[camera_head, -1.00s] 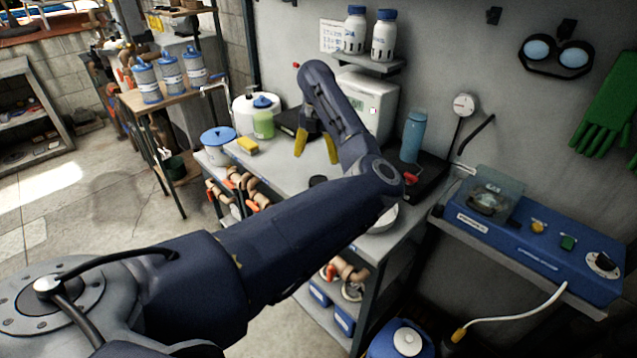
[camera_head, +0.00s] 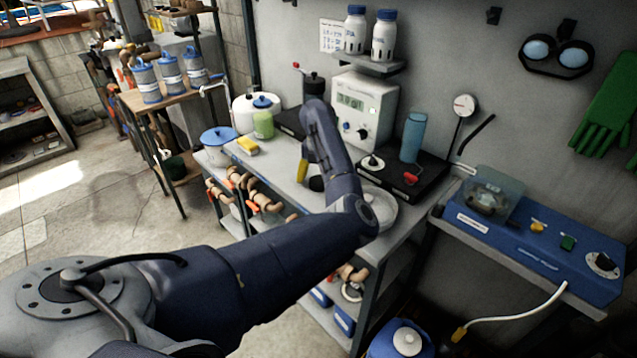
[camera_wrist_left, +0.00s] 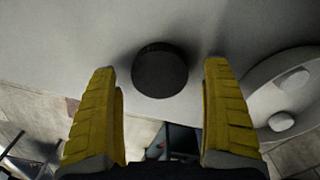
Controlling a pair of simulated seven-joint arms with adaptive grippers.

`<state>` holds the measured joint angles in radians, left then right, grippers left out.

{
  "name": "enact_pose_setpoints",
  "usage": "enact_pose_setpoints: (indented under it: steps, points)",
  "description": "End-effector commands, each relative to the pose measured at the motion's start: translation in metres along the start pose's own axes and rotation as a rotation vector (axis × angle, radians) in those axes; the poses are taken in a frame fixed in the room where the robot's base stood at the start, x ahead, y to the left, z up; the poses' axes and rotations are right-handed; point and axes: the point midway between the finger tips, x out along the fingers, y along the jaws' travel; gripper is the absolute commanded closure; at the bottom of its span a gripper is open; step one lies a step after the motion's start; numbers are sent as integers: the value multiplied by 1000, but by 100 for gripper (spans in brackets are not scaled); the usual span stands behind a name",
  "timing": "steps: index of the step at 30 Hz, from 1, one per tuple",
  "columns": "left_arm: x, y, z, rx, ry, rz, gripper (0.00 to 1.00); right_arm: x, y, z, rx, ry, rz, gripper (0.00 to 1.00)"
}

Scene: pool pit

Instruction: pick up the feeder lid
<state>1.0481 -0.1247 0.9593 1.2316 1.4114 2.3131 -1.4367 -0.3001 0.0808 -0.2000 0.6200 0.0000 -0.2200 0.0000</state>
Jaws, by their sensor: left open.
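A small dark round piece, which looks like the feeder lid (camera_head: 316,183), lies on the grey bench top near its front edge. In the left wrist view the lid (camera_wrist_left: 160,73) is a black disc, centred ahead of and between the fingertips. My left gripper (camera_head: 308,172) is just above it in the head view; only one yellow finger shows clearly there, and the arm hides the rest. In the wrist view my left gripper (camera_wrist_left: 161,70) is open, with both yellow fingers wide apart and nothing between them. My right gripper is out of view.
A pale round dish (camera_head: 383,213) stands right of the lid; white discs lie in it in the wrist view. A yellow sponge (camera_head: 247,146), blue-lidded tub (camera_head: 217,140), white meter (camera_head: 365,108) and black stirrer plate (camera_head: 425,178) stand around. Pipe fittings sit on the shelf below.

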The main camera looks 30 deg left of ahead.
Motion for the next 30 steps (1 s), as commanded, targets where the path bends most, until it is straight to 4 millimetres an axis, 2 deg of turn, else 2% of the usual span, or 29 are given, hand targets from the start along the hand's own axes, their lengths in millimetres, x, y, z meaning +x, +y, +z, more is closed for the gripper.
enact_pose_setpoints:
  steps: [4, 13, 27, 30]
  points:
    - [8, 0, 0, 1, 0, 0, 18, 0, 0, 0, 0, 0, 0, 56]
    - [9, 0, 0, 0, -1, 0, 20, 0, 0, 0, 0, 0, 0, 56]
    - [9, 0, 0, 0, -1, 0, 74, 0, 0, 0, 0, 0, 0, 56]
    - [9, 0, 0, 0, 0, 0, 77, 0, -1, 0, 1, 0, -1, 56]
